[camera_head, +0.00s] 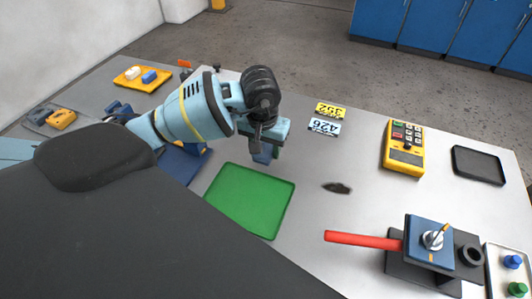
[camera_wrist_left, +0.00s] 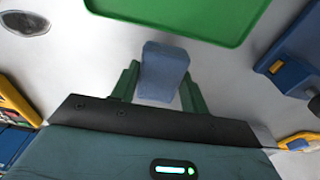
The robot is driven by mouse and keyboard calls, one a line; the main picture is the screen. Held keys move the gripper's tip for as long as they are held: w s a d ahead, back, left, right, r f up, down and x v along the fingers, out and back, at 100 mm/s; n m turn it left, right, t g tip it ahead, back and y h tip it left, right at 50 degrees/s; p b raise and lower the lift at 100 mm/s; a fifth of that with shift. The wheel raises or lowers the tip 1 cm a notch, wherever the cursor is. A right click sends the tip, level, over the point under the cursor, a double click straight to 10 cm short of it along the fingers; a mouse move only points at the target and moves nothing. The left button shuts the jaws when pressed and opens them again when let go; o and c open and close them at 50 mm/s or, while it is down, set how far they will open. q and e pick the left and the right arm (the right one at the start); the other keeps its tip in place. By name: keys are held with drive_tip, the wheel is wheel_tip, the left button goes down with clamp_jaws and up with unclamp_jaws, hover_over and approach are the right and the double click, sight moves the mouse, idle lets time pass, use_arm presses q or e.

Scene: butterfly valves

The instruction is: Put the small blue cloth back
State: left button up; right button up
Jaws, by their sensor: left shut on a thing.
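My left gripper (camera_head: 268,146) is shut on the small blue cloth (camera_head: 263,154), just above the far edge of the green tray (camera_head: 250,200) in the head view. In the left wrist view the cloth (camera_wrist_left: 163,72) is a folded grey-blue block between the two green fingers of the left gripper (camera_wrist_left: 160,84). The green tray (camera_wrist_left: 180,14) shows beyond it and looks empty where visible; its left part in the head view is partly hidden by my body. My right gripper is not in view.
A dark oval patch (camera_head: 338,188) lies right of the green tray. A valve with a red handle (camera_head: 362,240) stands at the front right. A yellow meter (camera_head: 404,148) and a black tray (camera_head: 478,165) lie behind it. A yellow tray (camera_head: 140,80) holds small blocks at the far left.

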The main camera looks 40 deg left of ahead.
sight(267, 155)
use_arm(q)
drive_tip(key=shift+w+a+f, duration=0.1)
drive_tip(key=shift+w+f, duration=0.15)
drive_tip(key=shift+w, duration=0.15)
drive_tip(key=shift+f, duration=1.55)
drive_tip(key=shift+f, duration=0.2)
drive_tip(key=o, duration=1)
drive_tip(key=shift+c, duration=0.2)
drive_tip(key=shift+r, duration=0.65)
drive_tip(key=r, duration=0.3)
drive_tip(key=s+r, duration=0.1)
drive_tip(key=r, duration=0.7)
drive_tip(key=shift+s+p, duration=0.2)
drive_tip(key=shift+p, duration=0.1)
